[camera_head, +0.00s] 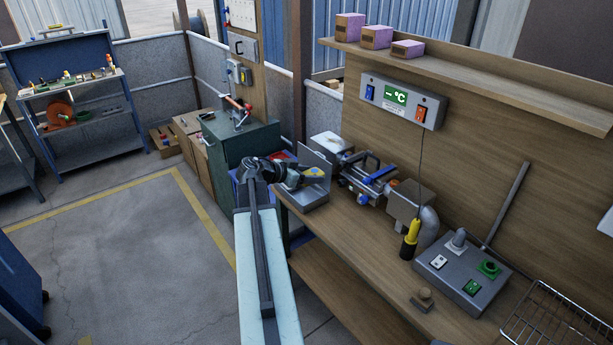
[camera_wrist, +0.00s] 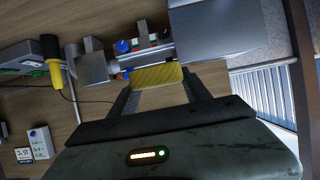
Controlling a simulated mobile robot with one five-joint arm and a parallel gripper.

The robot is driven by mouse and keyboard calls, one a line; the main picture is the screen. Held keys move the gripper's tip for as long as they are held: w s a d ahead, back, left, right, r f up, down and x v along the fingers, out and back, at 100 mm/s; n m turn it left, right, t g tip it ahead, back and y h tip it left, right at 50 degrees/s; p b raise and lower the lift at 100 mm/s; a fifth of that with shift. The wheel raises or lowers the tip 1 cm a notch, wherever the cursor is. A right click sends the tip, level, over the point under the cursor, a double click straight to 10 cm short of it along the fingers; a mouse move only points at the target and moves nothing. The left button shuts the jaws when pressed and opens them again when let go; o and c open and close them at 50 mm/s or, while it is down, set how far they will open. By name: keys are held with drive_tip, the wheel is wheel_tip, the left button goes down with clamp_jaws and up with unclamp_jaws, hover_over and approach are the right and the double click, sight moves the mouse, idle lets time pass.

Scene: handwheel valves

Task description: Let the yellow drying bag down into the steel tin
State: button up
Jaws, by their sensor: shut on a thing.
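The yellow drying bag (camera_wrist: 157,76) is pinched between the fingertips of my gripper (camera_wrist: 158,85) in the wrist view. In the head view, my gripper (camera_head: 300,178) reaches over the left end of the workbench, with a bit of the yellow bag (camera_head: 314,172) at its tip. The grey steel tin (camera_head: 308,199) stands on the bench right there, with a flat grey panel like a raised lid behind the bag. The bag appears above the tin or at its mouth; I cannot tell how deep. My arm hides part of the tin. A grey box-like surface (camera_wrist: 218,32), probably the tin, lies beyond the bag in the wrist view.
A clamp-like device with blue handles (camera_head: 367,180) stands right of the tin. Further right are a yellow-handled tool (camera_head: 411,238), a grey control box (camera_head: 463,268) and a wire rack (camera_head: 560,322). A wooden back panel with a shelf (camera_head: 480,80) rises behind the bench.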

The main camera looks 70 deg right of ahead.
drive_tip(key=b, duration=0.9)
hover_over(307, 200)
wheel_tip(307, 200, down, 10)
drive_tip(key=shift+d+r+p, duration=0.15)
drive_tip(key=shift+r+p, duration=0.2)
drive_tip(key=shift+r, duration=0.05)
drive_tip(key=shift+f, duration=0.1)
wheel_tip(307, 200, down, 9)
drive_tip(key=b, duration=0.9)
drive_tip(key=shift+r, duration=0.2)
drive_tip(key=o, duration=1.5)
